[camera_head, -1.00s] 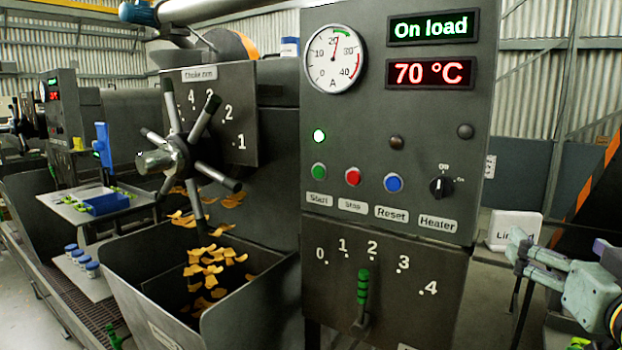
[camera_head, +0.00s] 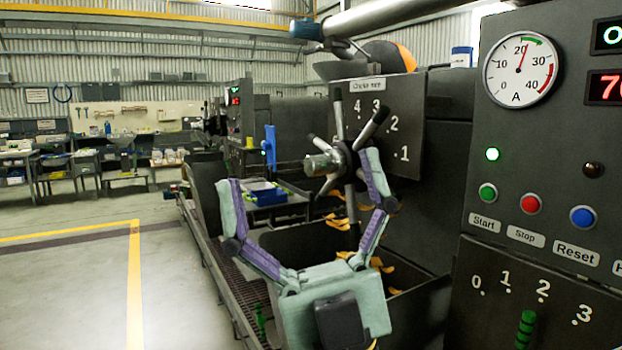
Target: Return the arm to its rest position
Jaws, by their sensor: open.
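My gripper (camera_head: 299,172) is in the lower middle of the head view, in front of the machine's chute. Its two pale green and purple fingers are spread wide and point up and away from me. Nothing is held between them. The right finger overlaps the spoked handwheel (camera_head: 338,160) in the picture; I cannot tell the gap in depth. The gripper's palm hides part of the chute (camera_head: 415,310) and the orange-brown flakes (camera_head: 380,265) in it. The rest of my arm is out of view below.
The control panel (camera_head: 545,150) with gauge, buttons and a green lever (camera_head: 525,328) stands close on the right. A tray (camera_head: 290,203) with a blue box (camera_head: 262,192) is behind the gripper. Open floor (camera_head: 65,290) with a yellow line lies on the left.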

